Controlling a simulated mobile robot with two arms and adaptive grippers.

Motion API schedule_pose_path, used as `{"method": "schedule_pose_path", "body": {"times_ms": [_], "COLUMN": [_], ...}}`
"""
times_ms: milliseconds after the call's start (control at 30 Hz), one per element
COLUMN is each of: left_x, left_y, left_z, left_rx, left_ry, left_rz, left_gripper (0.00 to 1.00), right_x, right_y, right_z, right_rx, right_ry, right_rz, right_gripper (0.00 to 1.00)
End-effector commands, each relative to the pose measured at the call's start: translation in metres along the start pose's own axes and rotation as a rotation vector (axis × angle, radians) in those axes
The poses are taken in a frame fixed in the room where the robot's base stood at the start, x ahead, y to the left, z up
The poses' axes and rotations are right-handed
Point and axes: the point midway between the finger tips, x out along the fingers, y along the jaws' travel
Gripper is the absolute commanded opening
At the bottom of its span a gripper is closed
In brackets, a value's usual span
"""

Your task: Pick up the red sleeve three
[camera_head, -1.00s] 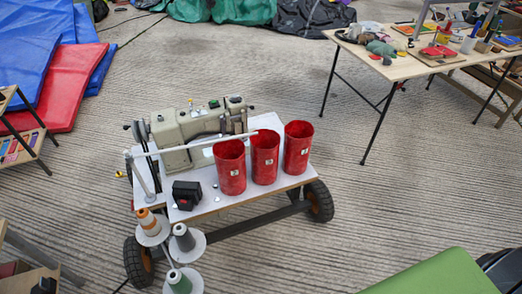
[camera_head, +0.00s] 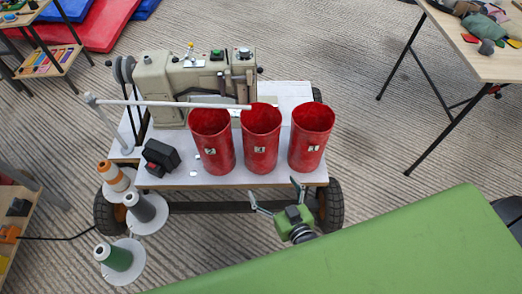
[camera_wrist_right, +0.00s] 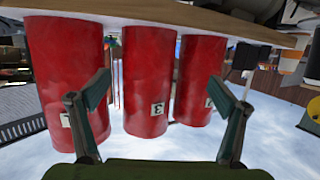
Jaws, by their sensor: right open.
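Three red sleeves stand upright in a row on the cart's white top. The middle one (camera_head: 261,140) carries a tag that reads as 3. The left sleeve (camera_head: 212,142) has a tag like 2, and the right sleeve (camera_head: 311,138) has a tag like 1. My right gripper (camera_head: 275,188) is open and empty, just off the cart's near edge in front of the middle sleeve. In the right wrist view, which looks upside down, the tagged middle sleeve (camera_wrist_right: 148,75) shows between the spread fingers of the right gripper (camera_wrist_right: 162,82), apart from them. My left gripper is out of view.
A sewing machine (camera_head: 190,85) stands behind the sleeves, with a pale rod (camera_head: 165,103) reaching close to them. A black box (camera_head: 160,157) and thread cones (camera_head: 145,207) are at the left. A green surface (camera_head: 370,250) fills the near right. A table (camera_head: 478,58) stands at far right.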

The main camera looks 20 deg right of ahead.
Motion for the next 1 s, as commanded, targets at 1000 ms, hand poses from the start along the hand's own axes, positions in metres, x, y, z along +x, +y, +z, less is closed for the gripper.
{"method": "schedule_pose_path", "body": {"times_ms": [1000], "left_x": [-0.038], "left_y": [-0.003], "left_z": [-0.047], "left_rx": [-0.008], "left_ry": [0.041], "left_rz": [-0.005], "left_gripper": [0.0], "right_x": [0.098], "right_y": [0.022], "right_z": [-0.121], "right_rx": [0.008], "right_ry": [0.267], "right_rz": [0.053], "right_gripper": [0.91]}}
